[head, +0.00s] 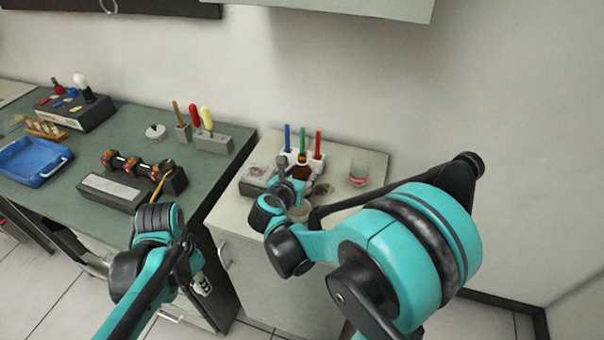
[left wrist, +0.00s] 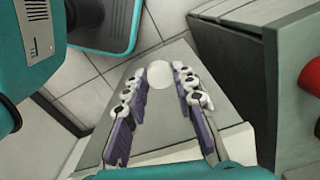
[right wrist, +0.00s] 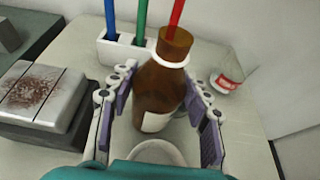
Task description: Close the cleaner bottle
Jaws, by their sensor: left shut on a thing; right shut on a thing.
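The brown cleaner bottle (head: 302,171) stands upright on the light cabinet top, with a pale label low on its side. In the right wrist view the bottle (right wrist: 158,92) is between the fingers of my right gripper (right wrist: 160,80), which is shut on it. A pale ring circles its neck, and its top shows brown with no cap visible on it. My left gripper (left wrist: 165,75) is shut on a round white cap (left wrist: 160,76) held at its fingertips. In the head view my left gripper (head: 202,286) is low, in front of the cabinets, well apart from the bottle.
A white holder (right wrist: 128,52) with blue, green and red pens stands behind the bottle. A clear cup with a red label (right wrist: 230,74) is to its right. A grey box (right wrist: 45,97) is to its left. A green workbench (head: 122,140) with a blue tray (head: 32,160) adjoins at left.

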